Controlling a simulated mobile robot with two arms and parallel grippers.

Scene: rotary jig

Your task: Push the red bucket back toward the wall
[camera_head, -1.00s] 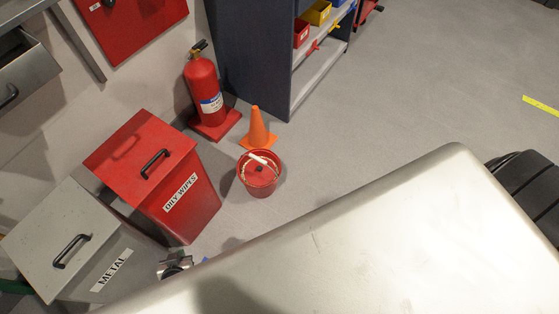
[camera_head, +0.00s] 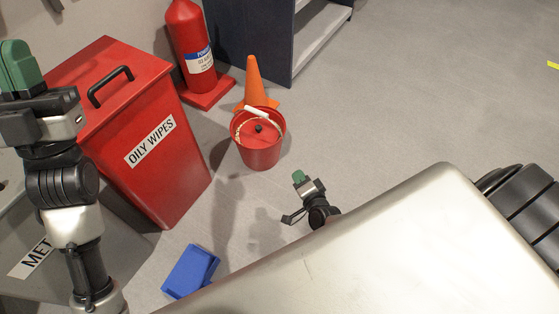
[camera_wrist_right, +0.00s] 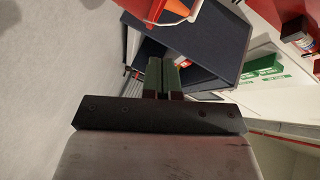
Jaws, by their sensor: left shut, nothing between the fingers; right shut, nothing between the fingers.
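The red bucket (camera_head: 260,148) stands upright on the grey floor, with a pale handle and a red lid-like top with a dark knob. It is right of the oily wipes bin and just in front of the orange cone. My right gripper (camera_head: 298,177) is low, below and right of the bucket, apart from it; its green fingers are shut and empty. They also show in the right wrist view (camera_wrist_right: 164,78), where red and orange shapes sit at the top edge. My left gripper (camera_head: 17,65) is shut and empty, high at the left, over the bins.
The red oily wipes bin (camera_head: 150,165) stands left of the bucket. The orange cone (camera_head: 252,85) and fire extinguisher (camera_head: 190,45) are behind it. A dark shelf unit (camera_head: 270,45) is behind right. A blue container (camera_head: 190,270) lies on the floor. Floor at the right is clear.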

